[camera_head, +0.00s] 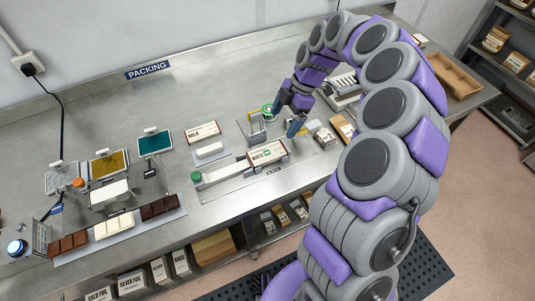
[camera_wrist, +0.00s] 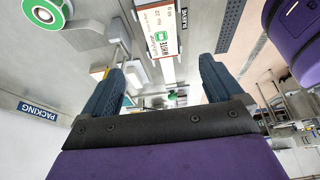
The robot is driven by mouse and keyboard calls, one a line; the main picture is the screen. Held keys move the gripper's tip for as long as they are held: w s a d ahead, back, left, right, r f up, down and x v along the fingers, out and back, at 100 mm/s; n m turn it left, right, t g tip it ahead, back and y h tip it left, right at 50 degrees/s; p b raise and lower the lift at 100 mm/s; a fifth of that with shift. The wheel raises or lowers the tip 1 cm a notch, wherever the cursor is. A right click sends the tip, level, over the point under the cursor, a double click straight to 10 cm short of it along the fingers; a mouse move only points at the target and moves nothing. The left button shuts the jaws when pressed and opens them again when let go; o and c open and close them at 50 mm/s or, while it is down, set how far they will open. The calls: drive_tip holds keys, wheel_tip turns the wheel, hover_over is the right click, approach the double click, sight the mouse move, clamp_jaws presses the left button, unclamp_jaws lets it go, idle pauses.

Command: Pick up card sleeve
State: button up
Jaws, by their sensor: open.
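A white card sleeve (camera_head: 268,153) with a dark end band and a green mark, lettered WHITE, lies on a slim fixture on the steel bench. It also shows upside down in the wrist view (camera_wrist: 158,45), beyond and between my fingertips. A second pale card piece (camera_head: 203,131), lettered MILK, lies farther left behind a small white block. My gripper (camera_head: 287,117) is above the bench, up and right of the WHITE sleeve and apart from it. In the wrist view my gripper (camera_wrist: 160,72) has its two fingers spread with nothing between them.
A green-ringed roll (camera_head: 268,110) stands close behind my gripper. Small packs (camera_head: 324,136) sit to the right, and a wooden tray (camera_head: 455,80) lies at the far right. Chocolate bars (camera_head: 115,226) lie at front left.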

drive_tip(key=b, duration=0.1)
hover_over(268, 152)
drive_tip(key=w+d, duration=0.1)
drive_tip(key=d, duration=0.1)
wheel_tip(268, 152, down, 7)
drive_tip(key=shift+d+f, duration=0.1)
drive_tip(key=shift+f, duration=0.1)
drive_tip(key=shift+b+x, duration=0.7)
drive_tip(key=shift+x, duration=2.05)
drive_tip(key=shift+d, duration=0.15)
drive_tip(key=c, duration=1.1)
drive_tip(key=shift+r, duration=0.1)
